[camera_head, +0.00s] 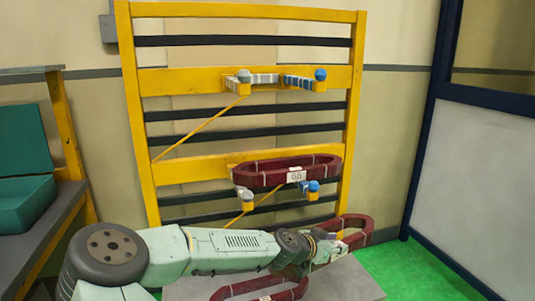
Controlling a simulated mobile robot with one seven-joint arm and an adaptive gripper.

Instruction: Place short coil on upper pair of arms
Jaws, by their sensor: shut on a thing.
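A yellow rack (352,105) stands against the wall. Its upper pair of arms, left arm (240,83) and right arm (306,81), sticks out with round grey and blue ends and carries no coil. My gripper (328,243) is low at the right of the rack, shut on a short dark red coil (367,229). This coil is below the lower arms, above or at the right end of the grey table; contact is unclear. My gripper partly hides its left side. A longer red coil (262,174) with a white label rests on the lower pair of arms (310,190).
Another red coil (293,294) lies on the grey table (345,280), partly hidden by my arm. Teal bins (22,150) stand on a bench at left. A dark-framed partition (475,150) is at right. The space before the upper arms is clear.

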